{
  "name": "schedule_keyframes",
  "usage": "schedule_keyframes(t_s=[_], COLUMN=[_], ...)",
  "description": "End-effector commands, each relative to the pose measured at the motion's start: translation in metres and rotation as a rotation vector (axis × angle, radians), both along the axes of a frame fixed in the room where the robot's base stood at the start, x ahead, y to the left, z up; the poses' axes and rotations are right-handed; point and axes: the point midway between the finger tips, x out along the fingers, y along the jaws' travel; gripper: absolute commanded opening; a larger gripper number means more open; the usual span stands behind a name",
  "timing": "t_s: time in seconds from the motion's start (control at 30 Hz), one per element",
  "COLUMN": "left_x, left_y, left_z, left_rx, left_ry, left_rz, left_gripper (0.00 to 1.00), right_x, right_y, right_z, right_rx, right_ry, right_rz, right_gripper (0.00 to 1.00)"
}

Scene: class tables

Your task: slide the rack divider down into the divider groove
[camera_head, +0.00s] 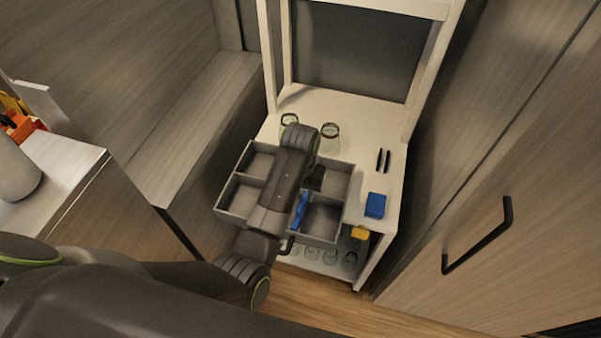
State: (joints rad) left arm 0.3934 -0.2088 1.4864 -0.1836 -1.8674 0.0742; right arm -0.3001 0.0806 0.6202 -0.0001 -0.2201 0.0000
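A grey rack (236,217) with several compartments lies at the front of the white table. A narrow blue piece, which looks like the rack divider (299,212), stands at the rack's middle, partly behind my arm. I cannot tell whether it sits in the groove, which is hidden. My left arm reaches over the rack and covers its centre. My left gripper (314,178) shows only as a small dark part above the rack, close to the blue piece. Its fingers are mostly hidden, so I cannot tell if it holds the piece. My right gripper is not in view.
Two glass jars (330,136) (289,120) stand behind the rack. Two small black sticks (383,160) and a blue block (375,205) lie on the table's right. A yellow object (360,233) and several glasses (330,257) are below. A cabinet with a black handle (477,247) stands right.

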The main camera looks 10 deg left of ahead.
Motion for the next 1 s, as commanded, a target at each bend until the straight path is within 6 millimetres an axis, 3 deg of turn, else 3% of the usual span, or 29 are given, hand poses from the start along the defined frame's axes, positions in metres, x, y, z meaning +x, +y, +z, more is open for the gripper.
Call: schedule_keyframes(t_s=[0.1,0.2,0.3,0.53,1.0], left_x=[0.001,0.001,0.000,0.000,0.000], left_y=[0.000,0.000,0.000,0.000,0.000], left_z=[0.030,0.061,0.071,0.082,0.082], left_rx=[-0.001,0.000,0.000,0.000,0.000], left_ry=[-0.007,-0.003,0.002,0.001,0.001], left_rz=[0.000,-0.001,-0.001,-0.001,0.000], left_gripper=[0.39,0.39,0.39,0.39,0.39], right_x=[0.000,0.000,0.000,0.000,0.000], right_y=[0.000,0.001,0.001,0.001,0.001], right_z=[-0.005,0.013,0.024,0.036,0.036], right_rx=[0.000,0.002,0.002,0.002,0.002], right_ry=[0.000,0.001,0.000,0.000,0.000], right_rz=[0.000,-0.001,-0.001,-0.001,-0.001], right_gripper=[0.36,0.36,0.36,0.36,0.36])
